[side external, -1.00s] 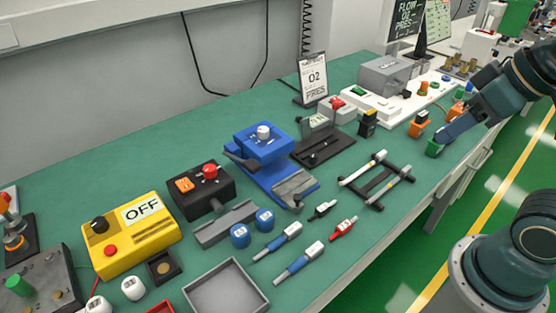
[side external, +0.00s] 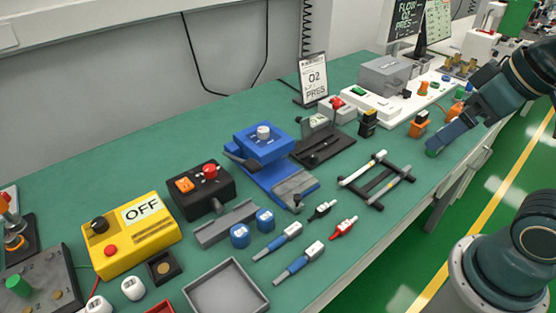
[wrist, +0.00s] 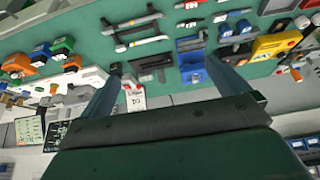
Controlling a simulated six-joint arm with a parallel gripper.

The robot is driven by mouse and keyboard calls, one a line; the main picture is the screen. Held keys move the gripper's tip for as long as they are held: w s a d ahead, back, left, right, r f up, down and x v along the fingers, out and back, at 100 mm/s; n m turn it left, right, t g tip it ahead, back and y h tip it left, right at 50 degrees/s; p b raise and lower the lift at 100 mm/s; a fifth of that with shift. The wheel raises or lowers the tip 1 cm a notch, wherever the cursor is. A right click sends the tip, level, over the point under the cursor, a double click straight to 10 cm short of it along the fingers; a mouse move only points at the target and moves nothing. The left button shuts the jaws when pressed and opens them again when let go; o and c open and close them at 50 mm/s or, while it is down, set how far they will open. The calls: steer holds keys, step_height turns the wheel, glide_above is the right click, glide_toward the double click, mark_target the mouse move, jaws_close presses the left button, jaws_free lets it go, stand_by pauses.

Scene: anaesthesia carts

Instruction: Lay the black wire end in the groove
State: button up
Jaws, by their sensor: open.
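The black wire end (side external: 322,210), a small black plug with a white label, lies on the green table in the middle of the side view, beside the red wire end (side external: 343,228). In the wrist view, the black one seems to be the small dark piece (wrist: 187,25) near the top. A grey channel block (side external: 227,223) and a black slotted base (side external: 323,152) stand behind it; I cannot tell which one has the groove meant. My gripper (side external: 436,148) is far to the right of the wire end, above the table's front edge. Its fingers (wrist: 163,67) are spread and empty.
A black rack with white and grey rods (side external: 376,182) stands between my gripper and the wire ends. Blue-handled wires (side external: 278,241), a grey tray (side external: 226,290) and a blue fixture (side external: 265,147) stand further left. Orange connector blocks (side external: 419,124) are close to my gripper.

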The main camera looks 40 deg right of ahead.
steer(key=w, duration=0.1)
steer(key=g, duration=0.6)
glide_above(323, 207)
steer(key=shift+a+f, duration=0.1)
steer(key=shift+f, duration=10.25)
steer(key=shift+f, duration=2.6)
steer(key=c, duration=0.7)
